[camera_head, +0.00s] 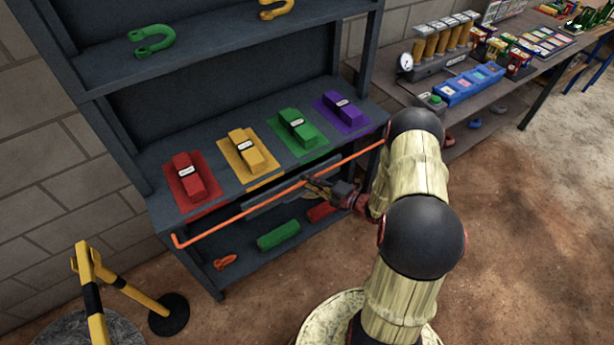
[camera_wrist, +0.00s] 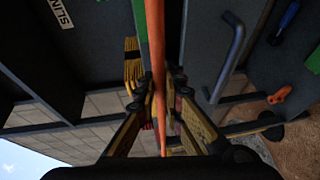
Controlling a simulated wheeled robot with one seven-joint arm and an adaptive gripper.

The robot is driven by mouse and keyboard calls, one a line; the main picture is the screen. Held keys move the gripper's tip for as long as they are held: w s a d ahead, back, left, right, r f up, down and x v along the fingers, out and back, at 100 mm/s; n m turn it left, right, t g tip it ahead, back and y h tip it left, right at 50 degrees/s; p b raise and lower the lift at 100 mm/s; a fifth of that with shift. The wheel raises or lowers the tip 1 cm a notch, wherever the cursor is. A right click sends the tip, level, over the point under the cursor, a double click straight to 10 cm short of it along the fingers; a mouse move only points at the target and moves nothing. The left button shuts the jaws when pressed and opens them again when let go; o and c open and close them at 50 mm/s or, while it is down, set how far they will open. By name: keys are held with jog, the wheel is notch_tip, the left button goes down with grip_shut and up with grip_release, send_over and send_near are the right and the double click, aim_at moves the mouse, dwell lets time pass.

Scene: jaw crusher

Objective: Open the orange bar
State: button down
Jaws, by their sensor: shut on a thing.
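The orange bar (camera_head: 235,217) is a thin rod that runs across the front of the dark shelf unit, at the height of the middle shelf. The exact finger contact is partly dark.
Red (camera_head: 188,177), yellow (camera_head: 246,152), green (camera_head: 297,128) and purple (camera_head: 341,108) blocks sit on matching mats on the middle shelf. A green cylinder (camera_head: 278,235) lies below. A yellow-black barrier (camera_head: 90,290) stands at left. A cluttered workbench (camera_head: 480,105) is at right.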

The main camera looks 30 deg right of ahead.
jog(key=shift+r+p, duration=0.5)
jog(key=shift+p, duration=0.35)
jog(key=shift+f+g+p, duration=0.1)
jog(key=shift+g+p, duration=0.3)
jog(key=c, duration=1.9)
grip_release()
jog(key=shift+f, duration=0.1)
jog(key=v, duration=1.2)
jog(key=shift+a, duration=0.1)
